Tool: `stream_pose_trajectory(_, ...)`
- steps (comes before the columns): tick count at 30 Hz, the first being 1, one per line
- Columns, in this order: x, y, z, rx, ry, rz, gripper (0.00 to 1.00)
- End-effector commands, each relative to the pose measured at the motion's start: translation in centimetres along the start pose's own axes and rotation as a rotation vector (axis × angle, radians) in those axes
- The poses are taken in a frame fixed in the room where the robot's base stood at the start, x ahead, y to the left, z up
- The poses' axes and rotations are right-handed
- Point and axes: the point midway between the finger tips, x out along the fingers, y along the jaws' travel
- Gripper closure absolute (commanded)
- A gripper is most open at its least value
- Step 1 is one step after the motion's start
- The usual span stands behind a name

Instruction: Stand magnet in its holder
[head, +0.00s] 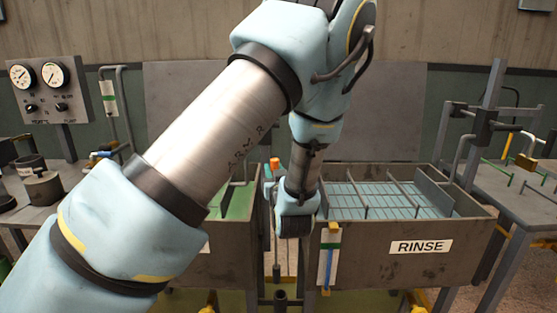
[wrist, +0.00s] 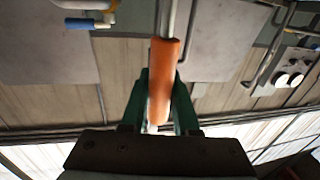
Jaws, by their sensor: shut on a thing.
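The magnet is a thin rod with an orange handle (head: 275,163). In the head view it hangs roughly upright beside my gripper, between the two tanks, and its dark lower end shows low down. In the wrist view the orange handle (wrist: 164,75) sits between the green fingers of my gripper (wrist: 160,95), which is shut on it. The pale rod runs from the handle to the top of that view. A short dark upright tube (head: 281,298), which looks like the holder, stands below the rod's lower end. My wrist hides part of the area around the handle in the head view.
The RINSE tank (head: 420,246) with a wire rack inside stands on the right. A green-lined tank (head: 232,236) stands left, partly behind my arm. A blue-and-white tool (head: 328,258) hangs on the rinse tank's front. A gauge panel (head: 42,90) is far left.

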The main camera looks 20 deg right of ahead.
Motion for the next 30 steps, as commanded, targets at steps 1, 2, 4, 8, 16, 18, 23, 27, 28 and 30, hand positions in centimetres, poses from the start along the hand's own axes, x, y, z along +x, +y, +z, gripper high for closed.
stream_pose_trajectory(1,-0.1,0.7,-0.9,-0.003,0.006,0.010,1.00)
stream_pose_trajectory(2,-0.1,0.9,-1.2,-0.002,0.006,0.014,1.00)
stream_pose_trajectory(4,-0.1,1.4,-1.9,0.001,0.008,0.022,1.00)
stream_pose_trajectory(8,-0.2,1.8,-2.4,0.004,0.009,0.029,1.00)
stream_pose_trajectory(16,-0.2,1.8,-2.4,0.005,0.009,0.029,1.00)
stream_pose_trajectory(18,-0.2,1.8,-2.4,0.005,0.009,0.029,1.00)
stream_pose_trajectory(23,-0.3,1.8,-2.4,0.005,0.010,0.029,1.00)
stream_pose_trajectory(27,-0.4,1.8,-2.0,0.007,0.009,0.030,1.00)
stream_pose_trajectory(28,-0.4,1.8,-1.9,0.007,0.009,0.030,1.00)
stream_pose_trajectory(30,-0.4,1.8,-1.6,0.007,0.009,0.030,1.00)
